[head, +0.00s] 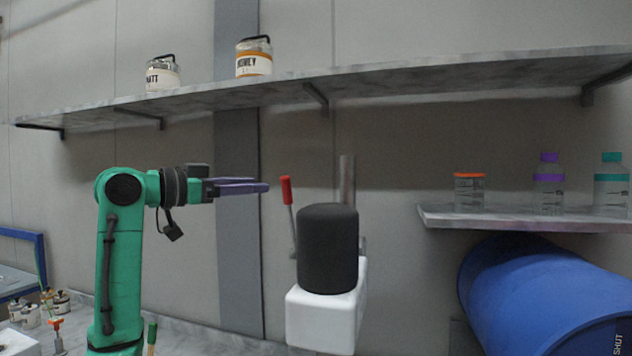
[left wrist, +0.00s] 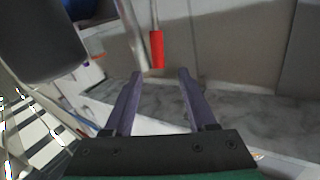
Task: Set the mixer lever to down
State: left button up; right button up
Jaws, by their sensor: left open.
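The mixer has a black cylindrical head (head: 327,247) on a white body (head: 325,312) in the head view. Its lever has a red grip (head: 287,190) on a thin metal rod and points up, at the left of the black head. My left gripper (head: 266,187) is just left of the red grip, with its purple fingers pointing right toward it. In the left wrist view the open fingers (left wrist: 160,72) are apart and empty, and the red grip (left wrist: 157,50) is just beyond their tips. The black head (left wrist: 40,40) fills the upper left there. My right gripper is not in view.
A long marble shelf (head: 330,82) with two labelled jars (head: 254,57) runs above. A smaller shelf (head: 520,217) with several bottles and a blue drum (head: 550,295) are at the right. Small bottles (head: 30,315) stand at the lower left. The wall space left of the lever is clear.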

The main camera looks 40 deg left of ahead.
aim_at(281, 177)
pick_arm(q)
jog(key=p, duration=0.1)
jog(key=w+d+r+p, duration=0.1)
jog(key=w+r+p, duration=0.1)
jog(key=shift+w+d, duration=0.2)
jog(key=shift+w, duration=0.05)
jog(key=p+x, duration=0.1)
jog(key=x, duration=0.1)
jog(key=p+x, duration=0.2)
jog(key=x, duration=0.1)
jog(key=shift+w+f, duration=0.25)
jog(key=shift+w, duration=0.05)
jog(key=x, duration=0.1)
jog(key=p+x, duration=0.1)
jog(key=x, duration=0.1)
jog(key=shift+f, duration=0.35)
jog(key=shift+c, duration=0.7)
jog(key=c, duration=0.5)
jog(key=shift+w, duration=0.1)
grip_shut()
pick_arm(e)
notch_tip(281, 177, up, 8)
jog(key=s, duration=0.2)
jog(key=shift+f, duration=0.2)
